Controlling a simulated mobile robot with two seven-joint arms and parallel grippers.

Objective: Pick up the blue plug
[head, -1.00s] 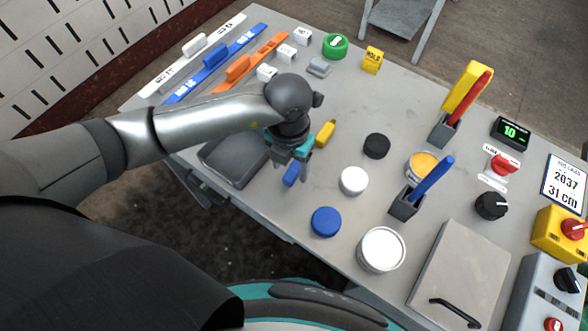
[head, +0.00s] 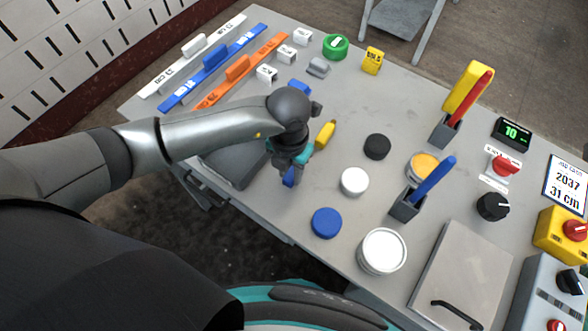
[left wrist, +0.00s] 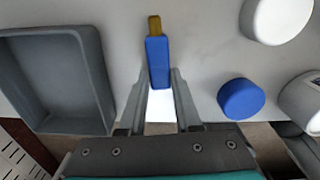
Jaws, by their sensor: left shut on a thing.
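The blue plug (left wrist: 158,62) is a blue block with a brownish-yellow tip, seen upright in the left wrist view. In the head view only a small blue part of the plug (head: 289,178) shows below my left gripper (head: 287,172). In the left wrist view the two fingertips of my left gripper (left wrist: 158,82) are shut on the plug's near end, one on each side. Its tip points away from the gripper. I cannot tell whether the plug touches the table. My right gripper is not in view.
A grey tray (left wrist: 92,80) lies left of the gripper. A white tub (head: 382,251) and a grey holder with a blue pen (head: 405,207) stand further right.

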